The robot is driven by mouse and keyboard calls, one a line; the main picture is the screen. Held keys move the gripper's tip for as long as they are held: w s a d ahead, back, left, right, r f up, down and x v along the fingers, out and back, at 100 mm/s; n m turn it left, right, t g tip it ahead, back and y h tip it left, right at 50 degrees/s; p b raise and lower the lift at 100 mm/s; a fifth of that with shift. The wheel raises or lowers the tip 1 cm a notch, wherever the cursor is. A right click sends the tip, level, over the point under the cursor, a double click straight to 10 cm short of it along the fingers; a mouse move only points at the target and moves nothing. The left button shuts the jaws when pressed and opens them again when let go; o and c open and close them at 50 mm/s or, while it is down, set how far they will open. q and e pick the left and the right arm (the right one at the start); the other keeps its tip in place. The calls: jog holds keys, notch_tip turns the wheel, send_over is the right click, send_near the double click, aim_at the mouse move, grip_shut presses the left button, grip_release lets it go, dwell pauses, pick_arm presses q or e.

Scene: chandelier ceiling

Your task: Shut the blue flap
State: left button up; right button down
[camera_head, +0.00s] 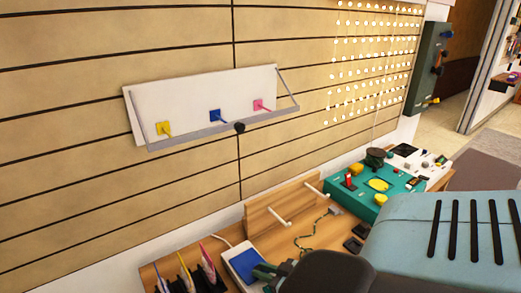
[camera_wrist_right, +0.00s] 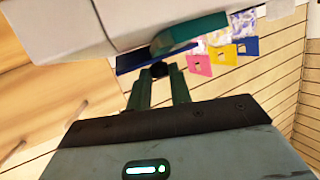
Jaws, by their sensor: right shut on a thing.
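The blue flap (camera_head: 243,262) is a small blue panel in a white frame, low on the bench near the bottom centre of the head view. In the right wrist view it is a thin dark blue strip (camera_wrist_right: 140,58), seen nearly edge-on. My right gripper (camera_head: 267,271) is at the panel's right side. In the wrist view its green fingers (camera_wrist_right: 160,76) close around a small black knob (camera_wrist_right: 158,69) beside the blue strip. How far the flap stands open is hard to tell. My left gripper is not in view.
Several coloured cards (camera_head: 187,268) stand left of the flap. A wooden peg rack (camera_head: 270,206) stands behind it, and a teal panel box (camera_head: 370,190) is further right. A white board with coloured hooks (camera_head: 205,95) hangs on the slatted wall.

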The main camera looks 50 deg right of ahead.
jog(key=shift+s+a+f, duration=0.1)
jog(key=shift+s+f, duration=0.15)
jog(key=shift+f, duration=0.3)
jog(key=shift+s+a+f, duration=0.1)
jog(key=shift+s+f, duration=0.1)
jog(key=shift+f, duration=0.35)
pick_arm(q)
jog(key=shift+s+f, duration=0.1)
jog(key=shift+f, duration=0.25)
pick_arm(e)
jog(key=shift+f, duration=0.1)
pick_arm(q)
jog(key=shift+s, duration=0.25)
pick_arm(e)
jog(key=shift+s+f, duration=0.1)
jog(key=c, duration=1.3)
grip_release()
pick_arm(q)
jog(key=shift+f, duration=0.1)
pick_arm(e)
jog(key=shift+d, duration=0.1)
